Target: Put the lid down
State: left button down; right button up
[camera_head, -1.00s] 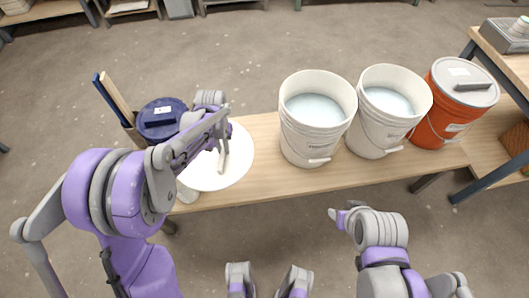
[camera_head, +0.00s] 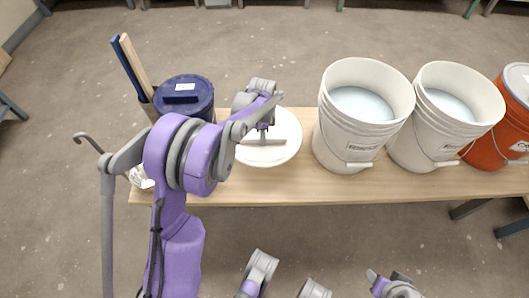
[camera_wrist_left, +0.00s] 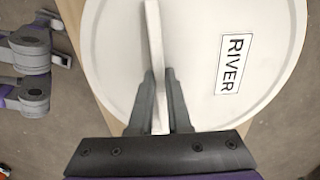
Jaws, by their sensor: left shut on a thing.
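The lid (camera_head: 287,147) is a white disc with a bar handle and a label reading RIVER. It shows large in the left wrist view (camera_wrist_left: 265,85). My left gripper (camera_head: 264,132) is shut on the lid's handle (camera_wrist_left: 155,50), with its fingers (camera_wrist_left: 158,105) on both sides of the bar. The lid lies about level, low over or on the wooden bench (camera_head: 300,190); I cannot tell whether it touches. My right gripper (camera_head: 375,280) is partly in view at the bottom, away from the bench, and its jaws are unclear.
A dark blue lidded bucket (camera_head: 190,105) stands left of the lid. Two open white buckets (camera_head: 345,140) (camera_head: 430,135) with pale liquid stand to the right, then an orange bucket (camera_head: 490,145). The bench's front edge is close.

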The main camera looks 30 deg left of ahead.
pick_arm(q)
notch_tip(320, 180, down, 9)
jog(key=shift+r+b, duration=0.1)
jog(key=shift+b, duration=0.95)
jog(key=c, duration=0.9)
grip_release()
jog(key=shift+o, duration=0.2)
